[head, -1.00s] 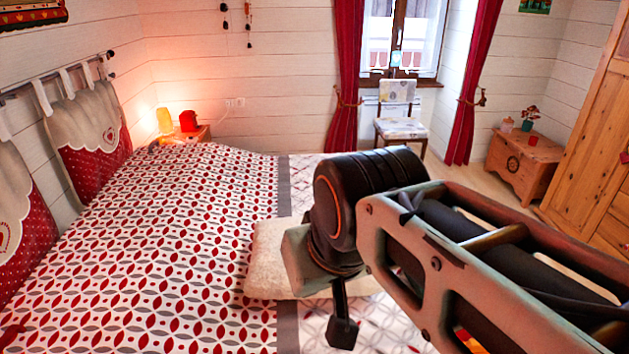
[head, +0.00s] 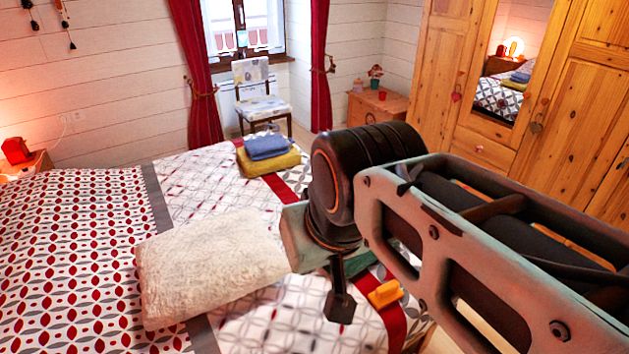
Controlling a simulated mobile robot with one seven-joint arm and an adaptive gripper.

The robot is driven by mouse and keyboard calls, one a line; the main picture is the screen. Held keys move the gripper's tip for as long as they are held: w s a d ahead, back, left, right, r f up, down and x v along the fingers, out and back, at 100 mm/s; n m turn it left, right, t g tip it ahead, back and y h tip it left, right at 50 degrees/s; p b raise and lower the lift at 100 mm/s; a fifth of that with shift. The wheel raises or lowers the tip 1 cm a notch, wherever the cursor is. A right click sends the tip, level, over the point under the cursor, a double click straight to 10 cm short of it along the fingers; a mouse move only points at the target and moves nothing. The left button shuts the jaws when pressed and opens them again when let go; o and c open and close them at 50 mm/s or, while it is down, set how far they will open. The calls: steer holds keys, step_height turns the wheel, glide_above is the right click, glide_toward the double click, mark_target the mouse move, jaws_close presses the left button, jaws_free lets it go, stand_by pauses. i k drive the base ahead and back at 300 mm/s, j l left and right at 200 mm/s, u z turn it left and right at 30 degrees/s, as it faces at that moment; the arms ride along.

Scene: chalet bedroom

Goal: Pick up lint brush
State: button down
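A small orange-yellow object (head: 385,293) lies on the red stripe of the bed, just right of my gripper in the picture. It may be the lint brush, but its shape is too small and partly too close to my arm to be sure. My gripper (head: 340,303) hangs above the bed at the end of my arm. Only one dark finger part shows clearly, so its opening is hidden. I see nothing held in it.
The patterned bed (head: 75,260) fills the lower left. A chair (head: 262,103), wooden chest (head: 378,105) and wardrobe (head: 565,110) stand behind.

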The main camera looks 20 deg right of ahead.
mark_target(387, 294)
steer(key=l+z, duration=0.1)
steer(key=z, duration=1)
steer(key=u, duration=1.1)
steer(key=l+u, duration=0.25)
steer(key=l, duration=0.95)
steer(key=k+l, duration=0.1)
steer(key=l, duration=0.65)
